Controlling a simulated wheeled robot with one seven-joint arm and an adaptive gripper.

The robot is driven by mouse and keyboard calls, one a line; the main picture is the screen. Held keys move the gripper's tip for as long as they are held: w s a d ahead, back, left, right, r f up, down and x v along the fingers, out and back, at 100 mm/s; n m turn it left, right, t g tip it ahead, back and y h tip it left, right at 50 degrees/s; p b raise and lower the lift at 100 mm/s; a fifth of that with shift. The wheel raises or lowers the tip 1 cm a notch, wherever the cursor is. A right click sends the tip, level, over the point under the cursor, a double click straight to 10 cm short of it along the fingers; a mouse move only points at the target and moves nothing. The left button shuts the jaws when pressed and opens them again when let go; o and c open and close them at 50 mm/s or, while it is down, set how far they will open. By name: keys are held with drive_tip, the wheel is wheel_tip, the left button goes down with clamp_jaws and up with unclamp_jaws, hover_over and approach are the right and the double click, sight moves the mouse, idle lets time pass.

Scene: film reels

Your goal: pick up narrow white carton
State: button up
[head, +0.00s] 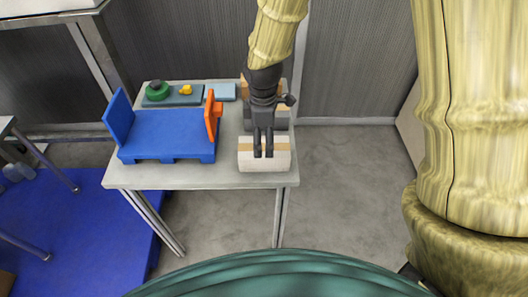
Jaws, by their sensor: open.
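A narrow white carton (264,164) with a tan band along its upper part stands at the front right corner of the small grey table (235,178). My gripper (263,154) points down over the carton, with its two dark fingers side by side in front of the tan band. The fingers are open, with a thin gap between them. I cannot tell whether they touch the carton. My gripper and wrist hide part of the carton's top and part of what stands behind it.
A blue cart-like tray (165,135) with an orange panel (213,113) stands left of the carton. Behind it are a green round item (157,91), a small yellow object (186,90) and a light blue flat box (225,91). A grey and tan box (282,118) is partly hidden behind my gripper.

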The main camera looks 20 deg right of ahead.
sight(264, 147)
drive_tip(key=shift+s+f, duration=0.2)
drive_tip(key=shift+f, duration=0.35)
drive_tip(key=shift+s+d+f+p, duration=0.1)
drive_tip(key=shift+f+p, duration=0.45)
drive_tip(key=shift+f, duration=1.6)
drive_tip(key=shift+c, duration=0.2)
drive_tip(key=c, duration=1.2)
drive_tip(key=shift+r, duration=0.1)
